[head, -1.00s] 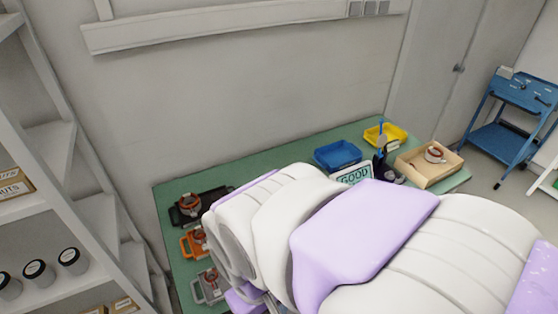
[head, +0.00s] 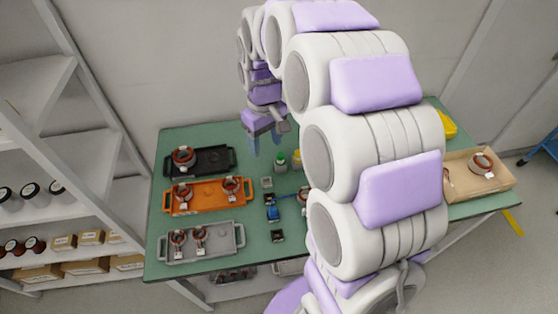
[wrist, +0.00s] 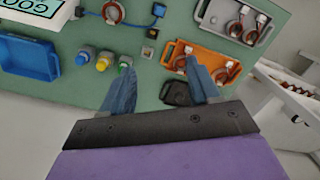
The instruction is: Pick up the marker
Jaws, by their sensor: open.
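I cannot make out the marker in either current view; my arm hides part of the table in the head view. My gripper (head: 266,143) is above the back part of the green table (head: 215,141), pointing down. In the wrist view my gripper (wrist: 160,82) shows two blue fingers spread apart with nothing between them. Beyond the fingers lie several bottles (wrist: 103,61) with coloured caps, and the orange tray (wrist: 180,57) with copper-wound parts.
A black tray (head: 213,160), the orange tray and a grey tray (head: 217,243) stand on the table's left. A blue bin (wrist: 30,58) and a GOOD sign (wrist: 28,22) show in the wrist view. A wooden box (head: 497,184) stands at right. Shelves are at left.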

